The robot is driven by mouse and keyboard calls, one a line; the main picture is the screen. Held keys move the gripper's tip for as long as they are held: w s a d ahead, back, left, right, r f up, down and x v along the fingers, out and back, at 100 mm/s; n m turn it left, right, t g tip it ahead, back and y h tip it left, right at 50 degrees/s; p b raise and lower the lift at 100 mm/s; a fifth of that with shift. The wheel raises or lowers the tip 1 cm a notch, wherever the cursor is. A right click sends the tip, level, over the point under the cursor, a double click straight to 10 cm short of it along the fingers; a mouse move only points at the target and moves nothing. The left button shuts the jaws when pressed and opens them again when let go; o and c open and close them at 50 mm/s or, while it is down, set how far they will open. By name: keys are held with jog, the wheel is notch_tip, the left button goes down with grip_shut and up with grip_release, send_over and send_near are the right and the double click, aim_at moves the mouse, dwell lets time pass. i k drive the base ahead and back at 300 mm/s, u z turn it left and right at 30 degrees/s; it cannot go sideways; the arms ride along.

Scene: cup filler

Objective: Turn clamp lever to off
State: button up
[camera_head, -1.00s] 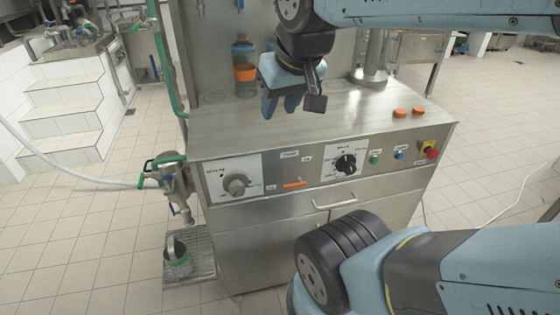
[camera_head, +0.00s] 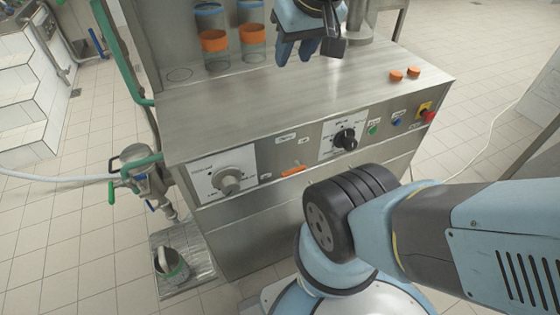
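An orange lever (camera_head: 293,171) lies nearly level on the front panel of the steel machine (camera_head: 240,107), between a large grey dial (camera_head: 228,181) and a black knob (camera_head: 345,140). It looks like the clamp lever, but the small labels by it are too blurred to read. My gripper (camera_head: 297,50) is at the top of the picture, fingers pointing down, above the machine's top and well apart from the lever. It appears empty; its finger gap is unclear from this angle.
Two clear cylinders with orange bands (camera_head: 215,42) stand at the back of the machine top. Two orange buttons (camera_head: 397,76) sit at its right. Green and blue buttons and a red knob (camera_head: 429,117) line the panel. A green-handled valve (camera_head: 140,172) projects at left.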

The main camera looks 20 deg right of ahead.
aim_at(299, 168)
jog(key=z, duration=1.1)
jog(key=k, duration=1.3)
jog(key=u, duration=1.05)
